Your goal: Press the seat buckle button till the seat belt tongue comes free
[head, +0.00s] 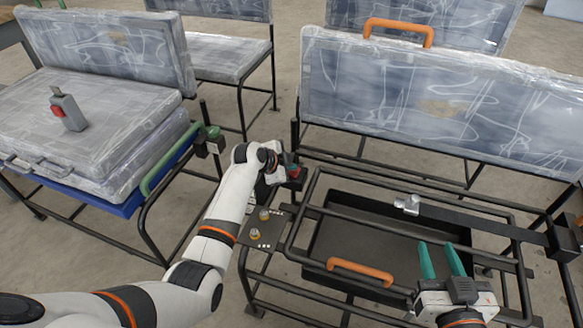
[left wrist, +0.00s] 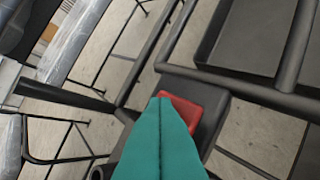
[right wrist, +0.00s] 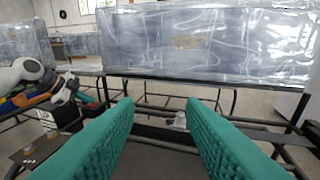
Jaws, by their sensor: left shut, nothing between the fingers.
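The seat buckle (left wrist: 214,118) is a dark block with a red button (left wrist: 183,110) on its face. In the head view the red button (head: 294,172) shows at the left end of the right seat's frame, partly behind my left gripper (head: 284,166). My left gripper's teal fingers (left wrist: 162,100) are shut and empty, tips at the red button's edge; I cannot tell whether they press it. The silver seat belt tongue (head: 408,204) lies on the black strap over the seat pan, apart from the buckle. It also shows in the right wrist view (right wrist: 179,121). My right gripper (head: 441,262) is open and empty, over the pan's front right.
The right seat frame (head: 345,174) has black bars around a dark pan (head: 365,246), with an orange handle (head: 360,271) at the front. A plate with two yellow knobs (head: 258,226) is near my left arm.

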